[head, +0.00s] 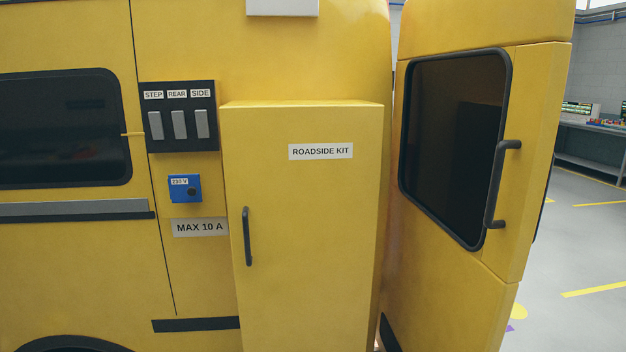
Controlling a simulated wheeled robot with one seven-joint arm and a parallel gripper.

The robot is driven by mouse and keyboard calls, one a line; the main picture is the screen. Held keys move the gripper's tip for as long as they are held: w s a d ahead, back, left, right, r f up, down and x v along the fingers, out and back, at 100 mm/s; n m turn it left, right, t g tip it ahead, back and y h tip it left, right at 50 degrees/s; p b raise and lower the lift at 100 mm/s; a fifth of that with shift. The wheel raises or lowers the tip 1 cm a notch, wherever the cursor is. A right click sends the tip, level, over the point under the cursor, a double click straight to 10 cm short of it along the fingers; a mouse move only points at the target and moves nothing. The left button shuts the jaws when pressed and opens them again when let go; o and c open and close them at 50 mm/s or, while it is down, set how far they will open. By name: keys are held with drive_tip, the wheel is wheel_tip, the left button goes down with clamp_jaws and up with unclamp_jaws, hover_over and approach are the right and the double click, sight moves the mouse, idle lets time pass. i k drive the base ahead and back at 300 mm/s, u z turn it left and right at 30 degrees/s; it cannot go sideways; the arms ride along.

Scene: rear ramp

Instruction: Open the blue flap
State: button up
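The blue flap (180,189) is a small blue square on the yellow vehicle's side, left of the tall cabinet. It carries a white "230 V" label at its top and a dark round knob or catch at its right. It looks closed, lying flat against the panel. A "MAX 10 A" label (200,228) sits just below it. My gripper is not in view.
A black panel (180,143) with switches marked STEP, REAR and SIDE is just above the flap. The yellow "ROADSIDE KIT" cabinet (310,215) juts out to its right. A windowed yellow door (480,255) stands at the right. Open floor (575,240) shows at far right.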

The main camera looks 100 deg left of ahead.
sight(183, 189)
drive_tip(key=k, duration=0.35)
drive_tip(key=u, duration=1.5)
drive_tip(key=i, duration=0.35)
drive_tip(key=u, duration=2.3)
drive_tip(key=i, duration=0.8)
drive_tip(key=z, duration=0.35)
drive_tip(key=i, duration=1.25)
drive_tip(key=u, duration=0.45)
